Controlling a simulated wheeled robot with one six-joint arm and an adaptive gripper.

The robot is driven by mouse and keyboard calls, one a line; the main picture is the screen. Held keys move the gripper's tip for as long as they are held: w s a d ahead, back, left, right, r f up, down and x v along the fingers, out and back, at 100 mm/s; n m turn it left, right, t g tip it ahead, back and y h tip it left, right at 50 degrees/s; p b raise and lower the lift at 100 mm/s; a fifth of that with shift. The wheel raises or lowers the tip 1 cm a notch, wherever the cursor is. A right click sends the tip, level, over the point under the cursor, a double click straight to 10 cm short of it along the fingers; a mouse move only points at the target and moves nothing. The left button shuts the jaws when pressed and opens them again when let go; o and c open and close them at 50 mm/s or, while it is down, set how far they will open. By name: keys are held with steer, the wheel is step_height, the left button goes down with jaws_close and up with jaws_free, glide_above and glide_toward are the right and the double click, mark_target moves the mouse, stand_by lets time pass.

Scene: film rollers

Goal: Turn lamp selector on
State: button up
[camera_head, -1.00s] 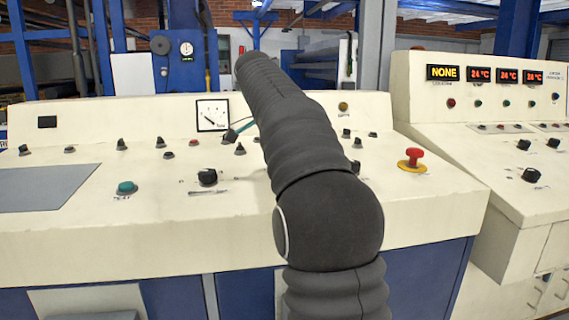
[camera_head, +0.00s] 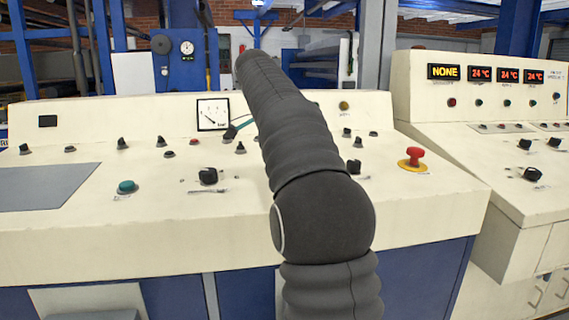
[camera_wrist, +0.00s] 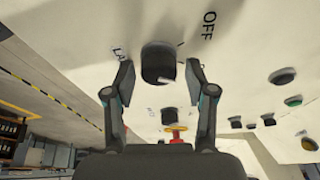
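The lamp selector (camera_wrist: 158,62) is a black knob on the cream panel in the wrist view. Part of a label beginning "LA" shows to its left and "OFF" to its upper right. A pale mark shows at its lower right edge. My gripper (camera_wrist: 160,75) is open, with one finger on each side of the knob. A gap shows between each finger and the knob, so it is not gripped. In the head view my arm hides most of the gripper; one dark, teal-edged finger (camera_head: 236,129) shows left of the arm. I cannot pick out the selector there.
A red emergency button on a yellow base (camera_head: 413,159) stands right of my arm. Several black knobs, a green button (camera_head: 127,187) and a gauge (camera_head: 213,114) sit on the console. Another console (camera_head: 480,90) with red displays is at the right.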

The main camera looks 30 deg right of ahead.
stand_by(0.3)
steer(key=shift+v, duration=0.95)
steer(key=a, duration=0.8)
steer(key=a+r, duration=0.1)
steer(key=a, duration=0.3)
steer(key=shift+w+a, duration=0.15)
steer(key=shift+w, duration=0.2)
